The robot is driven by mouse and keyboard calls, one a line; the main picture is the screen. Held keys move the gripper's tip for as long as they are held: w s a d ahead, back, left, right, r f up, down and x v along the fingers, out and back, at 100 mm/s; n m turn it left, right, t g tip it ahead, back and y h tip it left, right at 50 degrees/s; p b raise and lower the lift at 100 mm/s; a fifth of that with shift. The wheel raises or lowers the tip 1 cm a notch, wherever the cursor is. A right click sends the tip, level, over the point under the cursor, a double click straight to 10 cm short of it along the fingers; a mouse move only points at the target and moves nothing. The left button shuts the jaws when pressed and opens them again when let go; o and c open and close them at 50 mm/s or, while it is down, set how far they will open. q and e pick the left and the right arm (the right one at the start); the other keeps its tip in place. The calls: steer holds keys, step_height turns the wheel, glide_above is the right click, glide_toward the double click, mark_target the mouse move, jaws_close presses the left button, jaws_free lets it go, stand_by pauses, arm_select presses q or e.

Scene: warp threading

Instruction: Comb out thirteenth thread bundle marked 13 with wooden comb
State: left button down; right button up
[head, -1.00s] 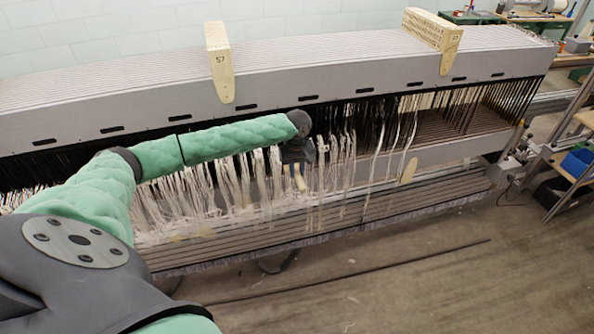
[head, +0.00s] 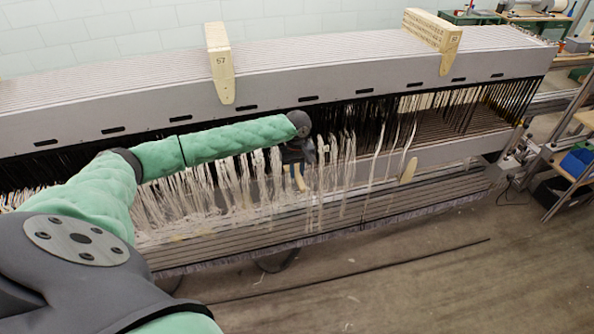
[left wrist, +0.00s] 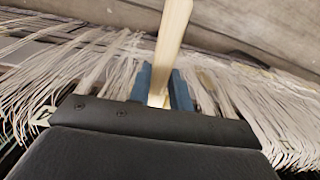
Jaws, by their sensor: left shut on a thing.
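A row of white thread bundles (head: 230,185) hangs along the front of the long grey loom frame. No number 13 can be read on any bundle. My left gripper (head: 299,172) is among the bundles near the middle of the row. In the left wrist view its blue fingers (left wrist: 166,92) are shut on a pale wooden piece, likely the wooden comb (left wrist: 172,40), which points away from the wrist. The comb's teeth do not show. White threads (left wrist: 50,65) fan out on both sides of the gripper. My right gripper is not in view.
The grey loom beam (head: 380,88) runs across above the threads, with two wooden blocks (head: 219,62) on it. Dark slatted rails (head: 200,253) lie below the threads. A separate pale wooden piece (head: 408,171) hangs to the right. The floor (head: 430,285) in front is mostly clear.

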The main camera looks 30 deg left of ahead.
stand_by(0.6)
arm_select(q)
steer(key=shift+f, duration=0.1)
steer(key=shift+f+p, duration=0.55)
steer(key=shift+f, duration=1.05)
step_height(320, 180, down, 22)
steer(key=b, duration=0.1)
steer(key=shift+w+a+r, duration=0.2)
steer(key=shift+w+a, duration=0.05)
steer(key=shift+a, duration=0.1)
stand_by(1.2)
